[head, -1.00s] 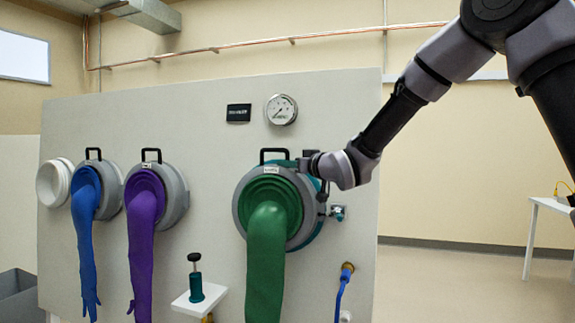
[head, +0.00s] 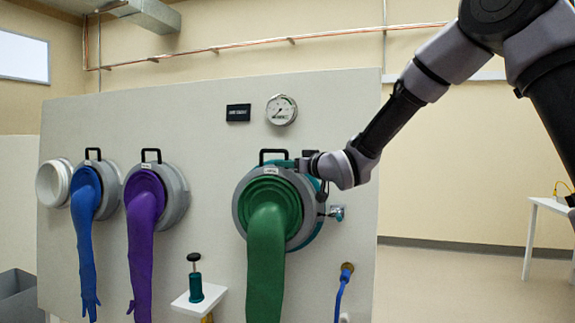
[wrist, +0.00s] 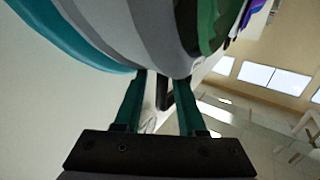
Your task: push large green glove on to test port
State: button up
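The large green glove (head: 267,245) hangs from a grey ring (head: 242,220) on the panel's right part. A teal rim of the test port (head: 312,237) shows behind the ring's right edge; I cannot tell whether ring and rim touch. The ring has a black handle on top (head: 275,152).
Blue (head: 85,215) and purple (head: 143,220) gloves hang on ports to the left. A white shelf (head: 207,297) with a teal plunger (head: 195,275) juts out below.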

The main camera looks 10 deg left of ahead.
jog(key=shift+w+d+f, duration=0.1)
jog(key=shift+w+d, duration=0.05)
jog(key=shift+d, duration=0.15)
jog(key=v, duration=1)
jog(key=s+d+r+m+h, duration=0.15)
jog(key=d+m+h, duration=0.75)
jog(key=d, duration=1.7)
jog(key=s+d+f+m+g+h, duration=0.1)
jog(key=s+d+m+g, duration=0.1)
jog(key=s+d, duration=0.3)
jog(key=s+d+f+m+g+h, duration=0.1)
jog(key=s+d, duration=0.4)
jog(key=s, duration=0.8)
jog(key=shift+s+d+f+m+g+h, duration=0.35)
jog(key=shift+f+m, duration=0.25)
jog(key=shift+m, duration=0.5)
